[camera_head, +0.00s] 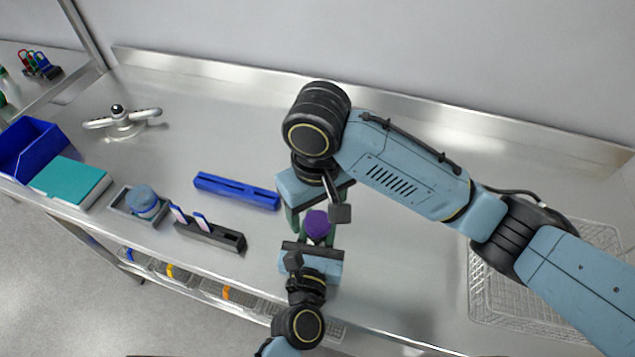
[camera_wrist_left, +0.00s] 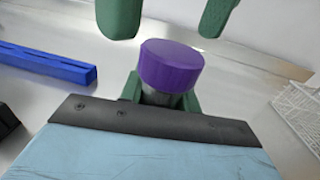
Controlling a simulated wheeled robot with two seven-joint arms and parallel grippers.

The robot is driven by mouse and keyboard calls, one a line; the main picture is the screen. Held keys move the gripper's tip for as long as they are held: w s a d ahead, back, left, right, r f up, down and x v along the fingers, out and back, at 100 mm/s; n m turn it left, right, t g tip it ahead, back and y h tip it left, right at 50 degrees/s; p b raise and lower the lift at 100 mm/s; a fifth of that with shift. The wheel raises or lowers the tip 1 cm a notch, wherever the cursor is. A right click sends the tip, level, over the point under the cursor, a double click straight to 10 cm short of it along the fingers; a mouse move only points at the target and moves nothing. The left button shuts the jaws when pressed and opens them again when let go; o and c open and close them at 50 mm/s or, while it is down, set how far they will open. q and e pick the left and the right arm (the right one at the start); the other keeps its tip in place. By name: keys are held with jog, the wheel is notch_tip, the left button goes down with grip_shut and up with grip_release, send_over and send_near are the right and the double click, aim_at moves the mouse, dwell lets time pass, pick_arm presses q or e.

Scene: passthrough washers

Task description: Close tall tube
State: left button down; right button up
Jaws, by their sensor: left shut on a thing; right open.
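A purple cap (camera_head: 318,224) sits on the top of the tall tube, between my two grippers. In the left wrist view the purple cap (camera_wrist_left: 170,64) shows large, with a short part of the grey tube (camera_wrist_left: 160,97) below it; whether the cap is fully seated cannot be told. My left gripper (camera_head: 316,240) is shut on the tube, its green fingers on either side below the cap. My right gripper (camera_head: 312,211) is open, coming from the far side. Its two green fingertips (camera_wrist_left: 168,22) show apart beyond the cap. The tube's lower part is hidden.
A blue slotted bar (camera_head: 236,190) and a black rack (camera_head: 210,235) with two upright pieces lie to the left. A grey tray (camera_head: 122,202) holds a blue round thing. A teal box (camera_head: 70,182) and blue bin (camera_head: 30,148) are farther left. A wire basket (camera_head: 510,295) is right.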

notch_tip(320, 180, up, 9)
dwell(0.3)
pick_arm(q)
jog(key=c, duration=0.9)
grip_release()
jog(key=shift+c, duration=0.2)
jog(key=s, duration=0.4)
jog(key=s+a, duration=0.1)
jog(key=s, duration=0.3)
jog(key=s+a, duration=0.1)
jog(key=s, duration=0.4)
jog(key=shift+s+a, duration=0.1)
jog(key=shift+a, duration=0.15)
pick_arm(e)
jog(key=shift+f, duration=0.15)
